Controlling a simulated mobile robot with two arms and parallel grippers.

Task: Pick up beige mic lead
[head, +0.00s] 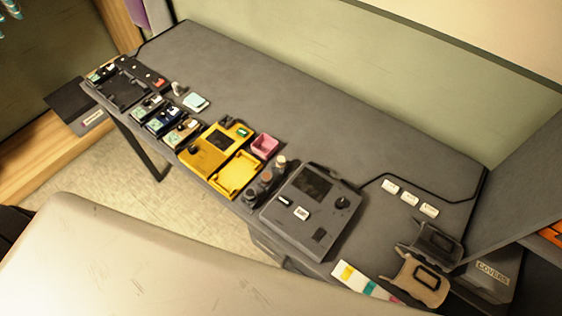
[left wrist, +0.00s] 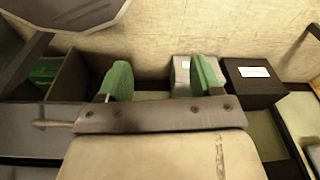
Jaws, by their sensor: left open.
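I cannot make out a beige mic lead for sure in either view. A beige cover-like piece with a dark rectangular opening (head: 420,282) lies at the table's right front in the head view, with a dark one (head: 438,241) behind it. A small pale cylinder (head: 279,161) stands among dark ones beside the grey console. My left gripper (left wrist: 160,80) shows in the left wrist view with its two green fingers wide apart and nothing between them. It hangs over the floor, near boxes. My right gripper is not in view.
The grey table (head: 330,120) is clear along its back. A yellow device (head: 204,151), a pink box (head: 265,145) and a grey console (head: 312,207) line its front. A black cable (head: 430,193) runs at right. The left wrist view shows a black labelled box (left wrist: 255,90).

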